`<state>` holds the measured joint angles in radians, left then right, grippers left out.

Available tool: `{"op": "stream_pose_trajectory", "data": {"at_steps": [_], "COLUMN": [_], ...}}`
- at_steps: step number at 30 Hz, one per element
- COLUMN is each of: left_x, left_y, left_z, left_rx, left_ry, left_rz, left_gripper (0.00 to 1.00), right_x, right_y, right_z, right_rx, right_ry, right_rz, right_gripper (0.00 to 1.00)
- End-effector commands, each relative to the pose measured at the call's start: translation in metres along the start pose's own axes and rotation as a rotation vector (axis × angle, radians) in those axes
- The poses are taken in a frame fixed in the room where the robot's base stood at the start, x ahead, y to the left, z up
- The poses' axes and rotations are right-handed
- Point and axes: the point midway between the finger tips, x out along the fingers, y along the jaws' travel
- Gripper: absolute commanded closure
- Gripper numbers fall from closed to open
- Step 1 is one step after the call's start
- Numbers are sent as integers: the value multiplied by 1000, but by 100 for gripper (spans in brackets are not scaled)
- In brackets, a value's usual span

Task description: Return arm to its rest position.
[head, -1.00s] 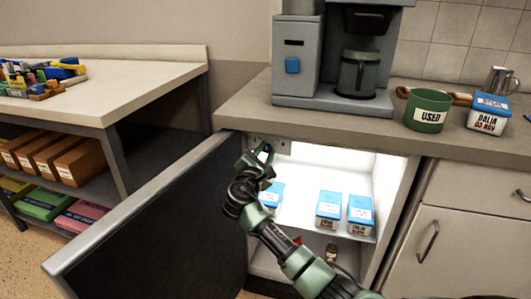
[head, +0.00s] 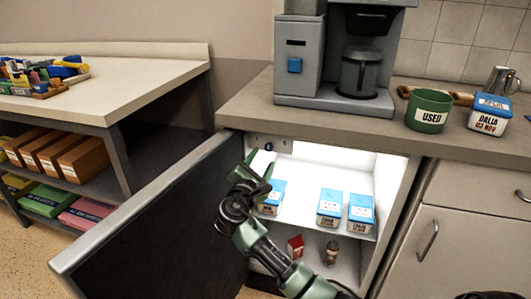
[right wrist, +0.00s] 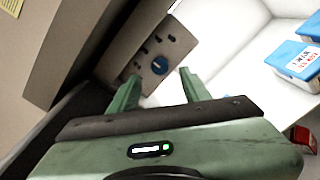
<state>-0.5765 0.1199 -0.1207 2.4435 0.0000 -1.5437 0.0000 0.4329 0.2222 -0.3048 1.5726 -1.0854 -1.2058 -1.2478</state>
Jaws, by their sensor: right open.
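My right gripper (head: 260,164) is open and empty at the left side of the open lit fridge. In the right wrist view its two green fingers (right wrist: 160,78) are spread apart with nothing between them. Beyond them is a panel with a round blue dial (right wrist: 160,66). My right arm runs from the bottom of the head view up to the gripper, in front of the fridge opening. My left gripper is not in view.
The fridge door (head: 150,225) stands open at left. Blue-lidded boxes (head: 330,203) stand on the upper shelf; a red carton (head: 295,247) and a small jar (head: 332,252) are below. The counter (head: 300,122) above bears a coffee machine (head: 298,60) and green USED tub (head: 428,112).

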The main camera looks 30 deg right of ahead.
Motion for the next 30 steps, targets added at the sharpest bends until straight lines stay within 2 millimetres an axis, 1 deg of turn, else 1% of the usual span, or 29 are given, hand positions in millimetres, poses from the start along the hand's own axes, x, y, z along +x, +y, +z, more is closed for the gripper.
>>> {"op": "stream_pose_trajectory", "data": {"at_steps": [1,6,20,23,26,29,30], "left_x": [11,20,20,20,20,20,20], "left_y": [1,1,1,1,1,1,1], "left_z": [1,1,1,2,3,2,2], "left_rx": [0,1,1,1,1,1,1], "left_ry": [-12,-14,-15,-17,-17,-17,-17], "left_rz": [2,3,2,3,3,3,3], "left_gripper": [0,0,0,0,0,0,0], "right_x": [-7,-19,-20,-21,-30,-53,-67], "right_y": [0,0,0,-3,-23,-65,-86], "right_z": [0,0,0,-2,-16,-41,-54], "right_rx": [-1,0,-1,8,72,220,300], "right_ry": [2,1,0,8,61,169,222], "right_rz": [1,-1,0,-5,-40,-130,-185], "right_gripper": [53,53,53,53,53,53,53]}}
